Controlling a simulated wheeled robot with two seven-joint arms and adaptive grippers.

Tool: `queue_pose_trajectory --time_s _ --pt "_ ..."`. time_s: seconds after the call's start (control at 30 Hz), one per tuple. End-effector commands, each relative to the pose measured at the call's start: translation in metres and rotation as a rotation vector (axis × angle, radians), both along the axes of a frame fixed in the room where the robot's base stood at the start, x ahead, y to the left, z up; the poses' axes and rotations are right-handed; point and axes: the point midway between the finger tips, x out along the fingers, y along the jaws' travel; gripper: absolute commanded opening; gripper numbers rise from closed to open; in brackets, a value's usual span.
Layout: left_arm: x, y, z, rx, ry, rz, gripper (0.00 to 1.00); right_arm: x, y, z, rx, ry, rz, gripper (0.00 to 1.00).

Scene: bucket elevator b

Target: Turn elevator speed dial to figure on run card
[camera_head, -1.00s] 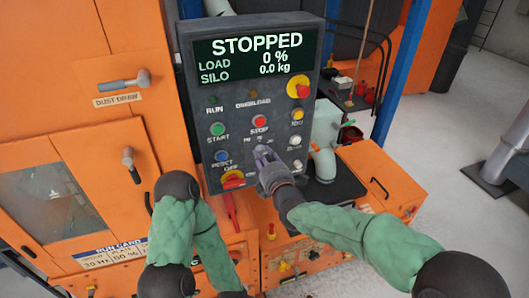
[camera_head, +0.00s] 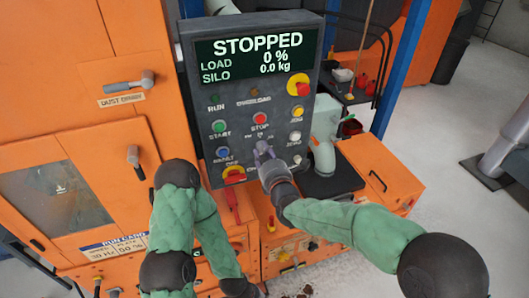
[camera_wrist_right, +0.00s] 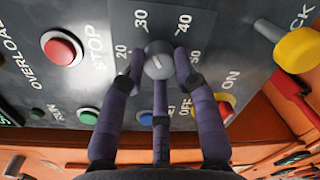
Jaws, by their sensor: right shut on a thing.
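The speed dial (camera_wrist_right: 158,60) is a small grey knob with figures 20, 30, 40 and 50 around it in the right wrist view. Its pointer mark is not clear to me. My right gripper (camera_head: 263,151) has its purple fingers closed around the dial on the grey control panel (camera_head: 204,100). In the head view the gripper hides the dial. The run card (camera_head: 112,244) is on the orange machine at lower left; its small print looks like 30 Hz and 50 %. My left arm shows at the bottom, but its gripper is out of view.
Beside the dial are a red STOP button (camera_wrist_right: 62,48), a blue button (camera_wrist_right: 88,115) and a yellow knob (camera_wrist_right: 298,50). The panel screen (camera_head: 258,54) reads STOPPED, 0 %, 0.0 kg. A red-yellow switch (camera_head: 234,173) sits below.

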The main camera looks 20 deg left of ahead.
Motion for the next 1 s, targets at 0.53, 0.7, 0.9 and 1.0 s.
queue_pose_trajectory --time_s 0.53,0.7,0.9,1.0 --pt "0.000 0.000 0.000 0.000 0.000 0.000 0.40 0.000 0.000 -0.001 -0.002 0.001 0.001 0.55" --pt "0.000 0.000 0.000 0.000 0.000 0.000 0.40 0.000 0.000 -0.001 -0.001 0.001 0.000 0.55" --pt "0.000 0.000 0.000 0.000 0.000 0.000 0.40 -0.008 -0.005 0.001 0.000 0.001 0.001 0.55" --pt "0.000 0.000 0.000 0.000 0.000 0.000 0.40 -0.019 -0.012 0.002 0.000 0.000 0.000 0.55"
